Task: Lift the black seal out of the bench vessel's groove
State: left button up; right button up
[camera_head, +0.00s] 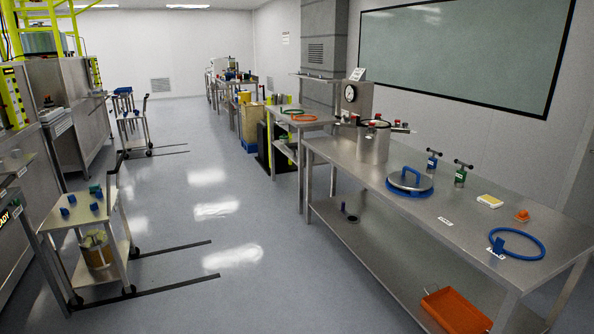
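The bench vessel (373,145) is a silver cylinder standing upright near the far end of the right-hand steel bench, with small red parts by its rim. A round silver lid (404,181) with a blue handle rests on a blue base on the bench, nearer than the vessel. A blue ring (541,254) with an upright blue tab lies at the near right of the bench top. Neither of my grippers is in view.
The steel bench (360,176) also bears blue and green T-handled tools (461,174), a yellow-white block (490,201) and a small orange item (521,215). An orange tray (456,310) sits low beneath. A cart (88,214) stands left. The floor between is clear.

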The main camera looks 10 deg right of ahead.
aim_at(358, 124)
jog(key=i+z, duration=0.3)
jog(key=z, duration=0.15)
jog(key=i+j+z, duration=0.1)
jog(key=i+z, duration=0.2)
jog(key=z, duration=0.15)
jog(key=i+j+z, duration=0.2)
jog(key=z, duration=0.25)
jog(key=i+j+z, duration=0.1)
jog(key=i+j, duration=0.25)
jog(key=i+j+z, duration=0.1)
jog(key=i+j, duration=0.2)
jog(key=i+j+z, duration=0.1)
jog(key=i+j, duration=0.2)
jog(key=j, duration=0.2)
jog(key=i+j+z, duration=0.1)
jog(key=i+j, duration=0.2)
jog(key=j, duration=0.15)
jog(key=i+j+z, duration=0.1)
jog(key=i+j, duration=0.2)
jog(key=j, duration=0.15)
